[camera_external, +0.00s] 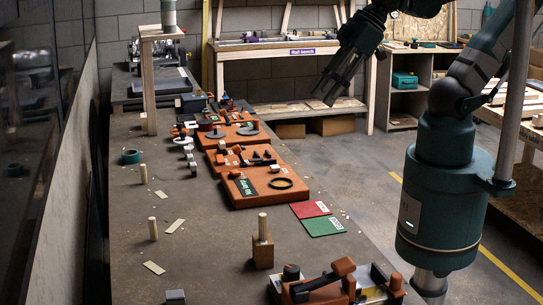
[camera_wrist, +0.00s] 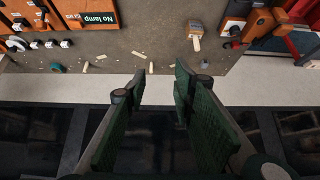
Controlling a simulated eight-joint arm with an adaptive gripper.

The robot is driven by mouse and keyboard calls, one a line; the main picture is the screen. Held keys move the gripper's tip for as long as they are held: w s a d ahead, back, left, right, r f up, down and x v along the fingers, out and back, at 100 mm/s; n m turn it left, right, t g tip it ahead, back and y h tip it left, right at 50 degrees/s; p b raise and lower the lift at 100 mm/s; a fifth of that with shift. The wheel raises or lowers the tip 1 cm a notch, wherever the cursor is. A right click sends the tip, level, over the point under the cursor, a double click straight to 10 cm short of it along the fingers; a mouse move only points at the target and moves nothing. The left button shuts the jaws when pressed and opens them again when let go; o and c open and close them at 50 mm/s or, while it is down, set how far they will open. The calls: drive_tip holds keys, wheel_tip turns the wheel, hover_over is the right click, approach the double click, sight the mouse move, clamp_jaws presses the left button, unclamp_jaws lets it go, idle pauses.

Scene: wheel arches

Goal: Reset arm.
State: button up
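My gripper (camera_external: 328,92) hangs in the air at the upper middle of the external view, pointing down and to the left, over the right side of the long bench (camera_external: 130,240). In the wrist view my gripper (camera_wrist: 158,85) has its two dark green fingers apart, with nothing between them. Beyond the fingers lie a pale strip and the grey bench top. My arm is raised, bent at the elbow on the right of the external view, and touches nothing that I can see.
Orange fixture boards (camera_external: 245,190), a red card (camera_external: 310,209), a green card (camera_external: 325,226) and a wooden block with a peg (camera_external: 263,250) are on the bench. An orange-and-black device (camera_external: 325,285) sits at the front. A shelf bench (camera_external: 285,75) stands behind. Floor right of the bench is clear.

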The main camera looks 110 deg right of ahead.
drive_tip(key=shift+f+b, duration=2.45)
drive_tip(key=shift+f, duration=0.45)
